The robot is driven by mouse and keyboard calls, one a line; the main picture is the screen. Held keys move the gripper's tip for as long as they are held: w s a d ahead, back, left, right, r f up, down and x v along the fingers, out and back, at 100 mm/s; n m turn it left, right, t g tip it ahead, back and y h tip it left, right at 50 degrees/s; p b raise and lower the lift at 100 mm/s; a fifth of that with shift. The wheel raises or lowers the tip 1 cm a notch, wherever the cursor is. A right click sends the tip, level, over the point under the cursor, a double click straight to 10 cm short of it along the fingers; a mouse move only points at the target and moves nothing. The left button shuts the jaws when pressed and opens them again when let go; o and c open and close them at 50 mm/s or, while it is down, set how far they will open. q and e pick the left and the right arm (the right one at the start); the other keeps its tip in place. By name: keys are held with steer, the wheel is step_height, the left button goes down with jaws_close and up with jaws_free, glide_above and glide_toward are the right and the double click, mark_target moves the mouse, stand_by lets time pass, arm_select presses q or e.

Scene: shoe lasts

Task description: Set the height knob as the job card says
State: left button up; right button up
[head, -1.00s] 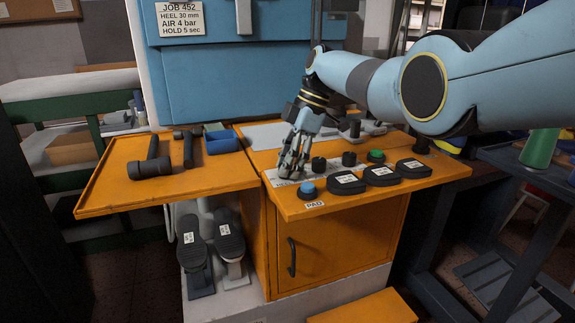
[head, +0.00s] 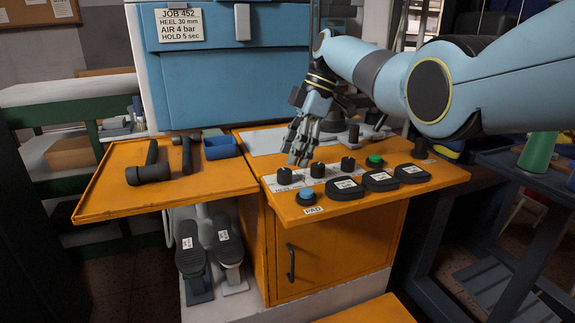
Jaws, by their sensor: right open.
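The job card (head: 180,25) on the blue machine reads JOB 452, HEEL 30 mm, AIR 4 bar, HOLD 5 sec. Three black knobs stand in a row on a pale strip of the orange panel: a left knob (head: 284,176), a middle knob (head: 317,170) and a right knob (head: 347,164). Their labels and scales are too small to read, so I cannot tell which sets height. My right gripper (head: 299,160) points down, open and empty, just behind and above the left and middle knobs. My left gripper is not in view.
A blue button (head: 306,194) and a green button (head: 375,161) flank the knobs. Several black pads, one a labelled pad (head: 346,188), lie along the front edge. Hammers, one a black hammer (head: 150,168), and a blue bin (head: 221,147) sit on the left tray (head: 105,200).

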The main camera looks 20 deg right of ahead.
steer(key=v, duration=0.7)
steer(key=shift+r, duration=0.2)
steer(key=shift+d, duration=0.15)
